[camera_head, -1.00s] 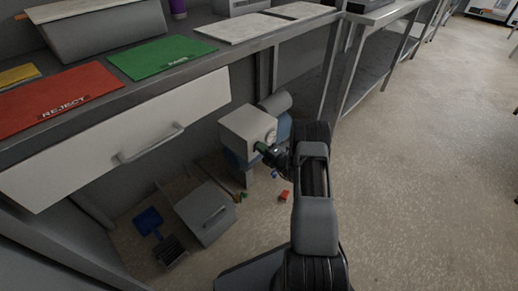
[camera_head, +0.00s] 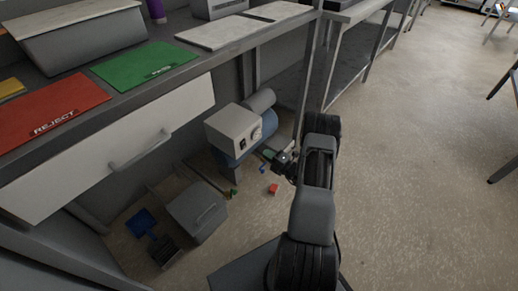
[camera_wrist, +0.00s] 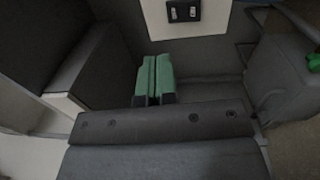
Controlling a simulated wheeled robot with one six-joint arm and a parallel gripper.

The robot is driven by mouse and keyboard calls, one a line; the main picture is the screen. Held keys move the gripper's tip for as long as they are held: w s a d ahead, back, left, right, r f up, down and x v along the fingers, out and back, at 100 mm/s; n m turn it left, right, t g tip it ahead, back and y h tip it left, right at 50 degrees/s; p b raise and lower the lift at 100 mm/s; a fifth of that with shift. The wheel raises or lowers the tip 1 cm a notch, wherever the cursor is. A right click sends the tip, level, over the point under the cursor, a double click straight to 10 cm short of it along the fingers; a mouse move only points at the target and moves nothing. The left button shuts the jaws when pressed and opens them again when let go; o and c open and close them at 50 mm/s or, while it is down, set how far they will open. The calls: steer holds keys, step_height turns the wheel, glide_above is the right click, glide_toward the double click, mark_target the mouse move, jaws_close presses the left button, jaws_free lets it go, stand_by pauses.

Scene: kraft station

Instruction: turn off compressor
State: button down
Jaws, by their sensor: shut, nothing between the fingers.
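The compressor (camera_head: 232,124) stands on the floor under the bench, with a pale box on a blue tank. Its front face carries a dark switch (camera_head: 243,142) and a round gauge or dial (camera_head: 257,133). In the wrist view the black switch (camera_wrist: 184,10) shows on the pale panel (camera_wrist: 215,22) at the top edge; I cannot tell its position. My gripper (camera_head: 268,154) is to the right of and below the switch in the head view, apart from the face. Its green fingers (camera_wrist: 155,80) are shut together with nothing between them.
A grey cabinet (camera_head: 197,211) and a blue dustpan (camera_head: 141,222) are on the floor at left. A red block (camera_head: 273,189) lies near my arm. The bench drawer (camera_head: 110,142) overhangs at left. Open floor (camera_head: 420,190) lies to the right.

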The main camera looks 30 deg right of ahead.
steer(key=shift+r+v, duration=0.25)
steer(key=shift+v, duration=1)
